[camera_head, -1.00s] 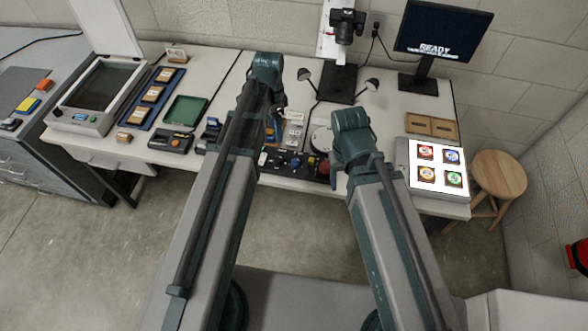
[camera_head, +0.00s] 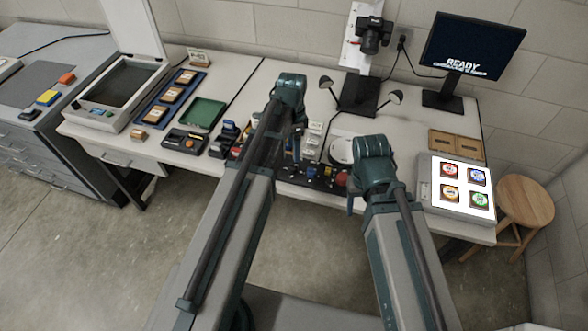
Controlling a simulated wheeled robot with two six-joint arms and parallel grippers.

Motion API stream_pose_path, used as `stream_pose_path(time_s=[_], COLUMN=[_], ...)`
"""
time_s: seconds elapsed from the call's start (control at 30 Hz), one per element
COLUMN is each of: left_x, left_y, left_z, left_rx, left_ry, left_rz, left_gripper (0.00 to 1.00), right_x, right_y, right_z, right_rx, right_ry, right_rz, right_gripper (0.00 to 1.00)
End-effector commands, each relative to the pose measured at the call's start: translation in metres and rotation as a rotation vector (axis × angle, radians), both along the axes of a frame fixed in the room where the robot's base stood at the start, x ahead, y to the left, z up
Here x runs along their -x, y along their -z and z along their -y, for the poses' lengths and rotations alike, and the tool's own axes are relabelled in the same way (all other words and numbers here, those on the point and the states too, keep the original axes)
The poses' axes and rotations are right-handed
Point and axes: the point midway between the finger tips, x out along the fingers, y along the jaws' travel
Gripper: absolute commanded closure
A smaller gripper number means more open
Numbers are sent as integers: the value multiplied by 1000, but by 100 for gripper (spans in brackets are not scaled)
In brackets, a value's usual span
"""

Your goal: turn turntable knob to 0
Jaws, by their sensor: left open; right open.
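The turntable (camera_head: 342,148) is a pale round disc on the desk, between my two wrists and partly hidden. In front of it, a dark control panel (camera_head: 293,173) carries small coloured controls and a red button (camera_head: 341,180). I cannot tell which control is the turntable knob. My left gripper (camera_head: 297,148) hangs below its wrist, above the left part of the panel, mostly hidden by my arm. It is open and holds nothing that I can see. My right gripper (camera_head: 350,204) is open at the desk's front edge, right of the panel, mostly hidden behind its wrist.
A camera (camera_head: 373,36) on a stand with two lamps is behind the turntable. A monitor (camera_head: 470,46) reads READY. A lit panel (camera_head: 425,181) with several coloured discs is at right, near a wooden stool (camera_head: 525,200). A scanner (camera_head: 94,112) and green tray (camera_head: 204,113) are at left.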

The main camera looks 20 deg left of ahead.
Motion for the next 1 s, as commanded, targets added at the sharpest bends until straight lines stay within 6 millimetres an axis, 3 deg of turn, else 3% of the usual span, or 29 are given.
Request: stream_pose_path(time_s=[0.03,0.5,0.9,1.0], left_x=[0,3,3,3], left_y=[15,72,76,76], left_z=[0,2,2,2], left_rx=[0,0,0,0], left_ry=[0,0,0,0], left_rz=[0,0,0,0], left_gripper=[32,32,32,50], right_x=[0,0,0,0], right_y=[15,72,76,76], right_z=[0,0,0,0], right_rx=[0,0,0,0], right_ry=[0,0,0,0], right_rz=[0,0,0,0], right_gripper=[38,38,38,38])
